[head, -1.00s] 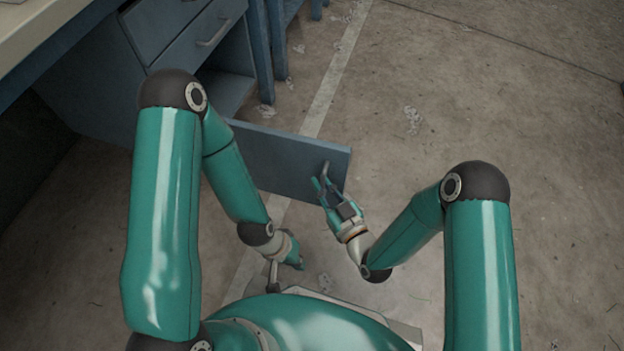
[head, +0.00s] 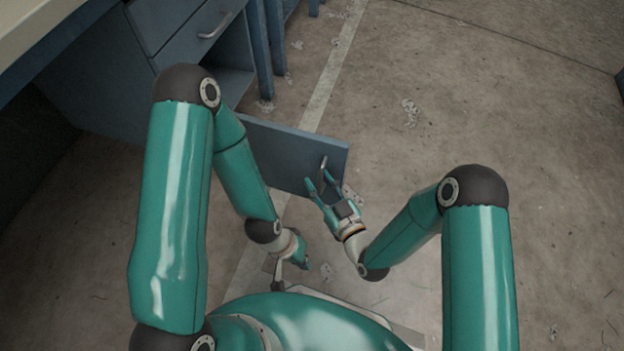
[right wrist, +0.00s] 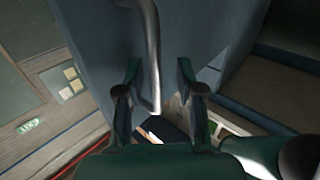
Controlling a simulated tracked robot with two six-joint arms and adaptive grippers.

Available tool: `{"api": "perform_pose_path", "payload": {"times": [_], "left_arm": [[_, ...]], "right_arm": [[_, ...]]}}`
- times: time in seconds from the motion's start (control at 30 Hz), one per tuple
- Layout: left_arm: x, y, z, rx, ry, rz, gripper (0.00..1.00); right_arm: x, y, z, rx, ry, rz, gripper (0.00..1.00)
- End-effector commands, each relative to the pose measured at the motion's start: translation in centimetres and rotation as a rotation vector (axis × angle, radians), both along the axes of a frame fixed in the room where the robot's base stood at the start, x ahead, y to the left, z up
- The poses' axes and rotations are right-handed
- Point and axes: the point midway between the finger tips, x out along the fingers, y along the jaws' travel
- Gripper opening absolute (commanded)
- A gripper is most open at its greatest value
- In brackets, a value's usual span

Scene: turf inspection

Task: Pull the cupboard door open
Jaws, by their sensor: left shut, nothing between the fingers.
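The blue-grey cupboard door (head: 285,155) stands swung well out from the cupboard (head: 232,85) in the head view. Its metal bar handle (head: 323,163) is near the door's free end. My right gripper (head: 320,180) is open at the handle. In the right wrist view the handle (right wrist: 153,55) runs down between the two spread fingers (right wrist: 157,85), with gaps on both sides. My left gripper (head: 302,258) is low beside my base, shut and empty, apart from the door. The cupboard's inside is mostly hidden by my left arm.
A drawer with a handle (head: 212,28) sits above the cupboard opening, closed. A pale worktop (head: 45,30) is at the upper left. Blue legs (head: 262,50) stand beside the cupboard. The concrete floor (head: 500,110) to the right is clear apart from small pale scraps.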

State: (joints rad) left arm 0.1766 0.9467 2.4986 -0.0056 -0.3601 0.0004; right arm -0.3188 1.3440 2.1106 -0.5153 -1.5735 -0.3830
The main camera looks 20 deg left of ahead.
Motion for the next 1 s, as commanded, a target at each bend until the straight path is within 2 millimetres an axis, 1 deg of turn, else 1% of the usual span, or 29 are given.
{"api": "perform_pose_path", "payload": {"times": [0.2, 0.37, 0.47, 0.8, 0.9, 1.0], "left_arm": [[0.0, 0.0, 0.0, 0.000, 0.000, 0.000, 0.00], [0.0, 0.0, 0.1, 0.000, 0.000, 0.000, 0.00], [0.0, 0.0, 0.1, 0.000, 0.000, 0.000, 0.00], [0.0, 0.0, 0.1, 0.000, 0.000, 0.000, 0.00], [0.0, 0.0, 0.0, 0.000, 0.000, 0.000, 0.00], [0.0, 0.0, 0.1, 0.000, 0.000, 0.000, 0.00]], "right_arm": [[-0.1, 0.2, 0.0, -0.001, 0.001, 0.006, 0.37], [-0.7, -0.5, -0.1, -0.001, 0.003, 0.008, 0.37], [-1.5, -1.6, -0.1, 0.000, 0.004, 0.006, 0.37], [-5.8, -6.9, -0.2, 0.000, 0.008, 0.002, 0.37], [-6.7, -8.0, -0.2, -0.001, 0.006, 0.002, 0.37], [-7.3, -8.8, -0.2, 0.000, 0.004, 0.003, 0.37]]}}
